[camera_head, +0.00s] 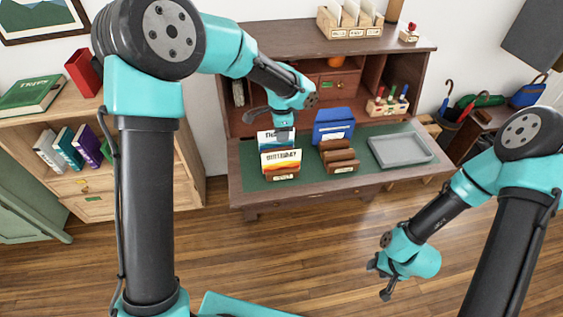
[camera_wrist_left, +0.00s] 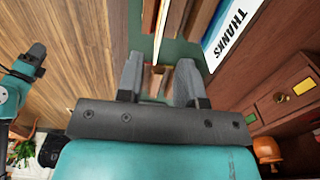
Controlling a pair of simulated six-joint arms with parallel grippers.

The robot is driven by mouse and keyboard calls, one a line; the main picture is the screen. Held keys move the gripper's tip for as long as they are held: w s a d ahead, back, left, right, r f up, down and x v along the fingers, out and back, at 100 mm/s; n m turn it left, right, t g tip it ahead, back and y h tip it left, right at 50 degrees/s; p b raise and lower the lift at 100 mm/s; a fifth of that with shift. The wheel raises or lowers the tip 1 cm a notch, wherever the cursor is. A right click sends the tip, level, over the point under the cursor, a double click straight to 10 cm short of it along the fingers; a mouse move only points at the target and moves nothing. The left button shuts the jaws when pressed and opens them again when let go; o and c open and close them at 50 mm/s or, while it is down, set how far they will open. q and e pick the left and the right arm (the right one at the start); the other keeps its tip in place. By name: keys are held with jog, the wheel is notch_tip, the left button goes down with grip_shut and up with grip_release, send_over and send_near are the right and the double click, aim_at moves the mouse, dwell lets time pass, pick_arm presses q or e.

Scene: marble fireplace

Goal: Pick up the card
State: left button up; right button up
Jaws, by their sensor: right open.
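A white card reading THANKS (camera_head: 270,142) with a blue edge stands at the back of a card holder on the desk. In the left wrist view this card (camera_wrist_left: 232,35) lies to the right of the fingers, not between them. A card reading BIRTHDAY (camera_head: 281,160) stands in front of it, above orange and yellow cards. My right gripper (camera_head: 377,281) is open and empty over the floor.
The desk's green mat (camera_head: 357,180) also bears a brown wooden rack (camera_head: 338,156), a blue holder (camera_head: 334,126) and a grey tray (camera_head: 400,150). Desk cubbies (camera_head: 330,85) rise close behind my left gripper. A bookshelf (camera_head: 150,180) stands at left. The front floor is clear.

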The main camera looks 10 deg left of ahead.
aim_at(282, 157)
pick_arm(q)
notch_tip(282, 157, down, 8)
jog(key=shift+r, duration=0.25)
jog(key=shift+w+f, duration=0.2)
jog(key=shift+f, duration=2.4)
grip_shut()
